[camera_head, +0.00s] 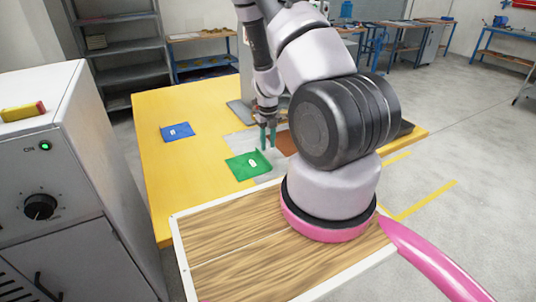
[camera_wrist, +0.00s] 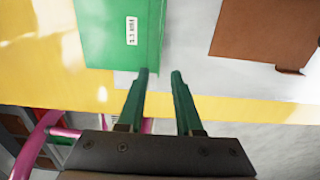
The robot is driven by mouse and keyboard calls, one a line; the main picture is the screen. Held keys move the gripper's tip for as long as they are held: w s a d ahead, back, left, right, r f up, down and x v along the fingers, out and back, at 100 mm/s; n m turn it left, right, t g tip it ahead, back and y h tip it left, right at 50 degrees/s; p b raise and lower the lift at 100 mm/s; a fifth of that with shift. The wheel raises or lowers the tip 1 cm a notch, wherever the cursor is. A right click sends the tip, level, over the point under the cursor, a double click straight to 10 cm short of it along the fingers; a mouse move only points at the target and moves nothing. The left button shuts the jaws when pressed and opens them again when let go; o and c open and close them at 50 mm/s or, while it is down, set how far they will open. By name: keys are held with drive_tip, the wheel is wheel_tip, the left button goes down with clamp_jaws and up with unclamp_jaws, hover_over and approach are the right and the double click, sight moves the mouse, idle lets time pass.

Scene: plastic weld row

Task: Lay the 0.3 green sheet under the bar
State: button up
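The green sheet (camera_head: 248,166) lies on the yellow table, partly over a grey plate. In the wrist view the green sheet (camera_wrist: 115,30) is at the upper left, with a small white label too small to read surely. My gripper (camera_head: 268,137) points down just beyond the sheet's far right corner. In the wrist view my gripper (camera_wrist: 161,72) has its two green fingers apart, with nothing seen held between them. The left fingertip overlaps the sheet's lower right corner in the picture; I cannot tell whether they touch. I cannot make out the bar; my arm covers part of that area.
A blue sheet (camera_head: 176,132) lies on the left of the yellow table (camera_head: 180,190). A brown sheet (camera_head: 285,144) lies right of my gripper and shows in the wrist view (camera_wrist: 262,30). A grey cabinet (camera_head: 75,150) stands at the left. The table's left side is mostly clear.

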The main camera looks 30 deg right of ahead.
wheel_tip(320, 180, up, 5)
drive_tip(key=s+a+r+n+t+y, duration=0.1)
drive_tip(key=a+r+n, duration=0.35)
drive_tip(key=r, duration=0.45)
drive_tip(key=s+a+r+n+t+y, duration=0.1)
drive_tip(key=a+r+n, duration=0.2)
drive_tip(key=r+n, duration=0.45)
drive_tip(key=s+a+r+n+t+y, duration=0.1)
drive_tip(key=a+r+n+t, duration=0.15)
drive_tip(key=r, duration=0.85)
drive_tip(key=s+a+r+n+t+h, duration=0.1)
drive_tip(key=s+a+r+n+t, duration=0.1)
drive_tip(key=s+r+n, duration=1.3)
drive_tip(key=shift+s+a+n+t, duration=0.35)
drive_tip(key=shift+s+a+n, duration=0.3)
drive_tip(key=shift+s+n, duration=0.3)
drive_tip(key=shift+w, duration=0.1)
drive_tip(key=shift+o, duration=0.6)
